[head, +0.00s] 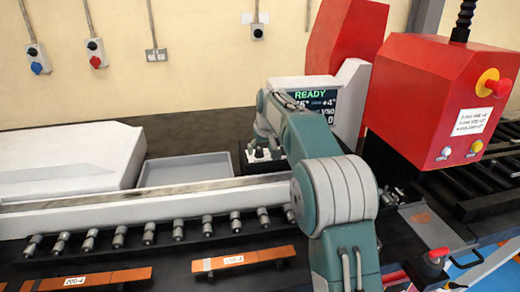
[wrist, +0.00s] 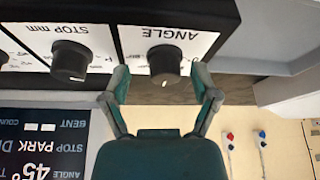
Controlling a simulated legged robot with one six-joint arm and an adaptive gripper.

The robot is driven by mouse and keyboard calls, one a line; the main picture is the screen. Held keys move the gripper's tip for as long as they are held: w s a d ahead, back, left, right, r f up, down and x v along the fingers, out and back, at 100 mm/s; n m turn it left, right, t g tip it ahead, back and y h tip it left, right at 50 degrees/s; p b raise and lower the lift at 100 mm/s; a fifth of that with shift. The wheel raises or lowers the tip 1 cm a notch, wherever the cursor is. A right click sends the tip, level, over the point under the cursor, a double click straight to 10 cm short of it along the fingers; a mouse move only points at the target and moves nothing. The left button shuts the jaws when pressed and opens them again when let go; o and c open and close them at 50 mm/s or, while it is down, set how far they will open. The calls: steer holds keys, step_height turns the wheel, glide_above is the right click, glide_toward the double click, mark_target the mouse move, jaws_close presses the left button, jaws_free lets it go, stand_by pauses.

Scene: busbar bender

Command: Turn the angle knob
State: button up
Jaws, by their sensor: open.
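The wrist view appears upside down. The black angle knob (wrist: 165,64) sits on a white panel under the word ANGLE and has a small white pointer mark. My gripper (wrist: 160,72) is open, with one fingertip to each side of the angle knob and gaps showing between. I cannot tell how deep the fingers reach along it. A second black knob, STOP mm (wrist: 70,62), is beside it to the left. In the head view my gripper (head: 262,140) is over the control box, and my arm partly hides the display (head: 318,102), which reads READY.
The red machine housing (head: 436,100) with a red-and-yellow stop button (head: 489,83) stands right of my arm. A grey tray (head: 187,171) lies left of the control box. A row of rollers (head: 148,233) and copper-coloured bars (head: 108,279) are in front. Wall switches are behind.

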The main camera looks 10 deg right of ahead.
steer(key=shift+a, duration=0.2)
jaws_close()
steer(key=shift+a, duration=0.15)
steer(key=shift+m, duration=0.3)
steer(key=m+h, duration=0.1)
steer(key=m, duration=0.1)
steer(key=shift+f+m, duration=0.1)
steer(key=shift+m, duration=0.3)
steer(key=m+h, duration=0.1)
steer(key=m, duration=0.1)
steer(key=m+h, duration=0.1)
steer(key=m, duration=0.1)
steer(key=shift+f+m+g, duration=0.1)
steer(key=shift+m+g, duration=0.2)
steer(key=m+g+h, duration=0.1)
steer(key=m, duration=0.3)
steer(key=shift+a, duration=0.1)
steer(key=shift+m+g+h, duration=0.5)
steer(key=shift+m+g, duration=0.1)
steer(key=shift+m, duration=1.5)
